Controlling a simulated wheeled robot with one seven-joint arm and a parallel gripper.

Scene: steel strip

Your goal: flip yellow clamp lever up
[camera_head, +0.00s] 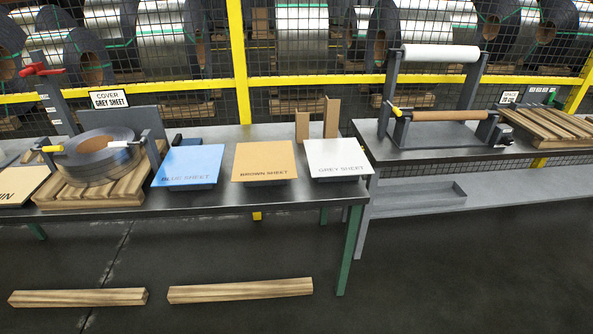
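Two yellow lever-like handles show. One yellow handle (52,149) sits at the left side of the steel coil (100,160) on the left table and lies roughly level. Another yellow handle (397,111) is at the left end of the brown roller (450,115) on the right table's grey stand (387,90); it slants up to the left. I cannot tell which one is the clamp lever. A white-tipped handle (119,144) is at the coil's right side. My gripper is not in view.
The left table (230,205) holds a blue sheet (188,164), a brown sheet (264,160) and a grey sheet (337,157). A white roll (441,53) tops the right stand. Two wooden beams (240,290) lie on the floor. A yellow-railed mesh fence (300,80) stands behind.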

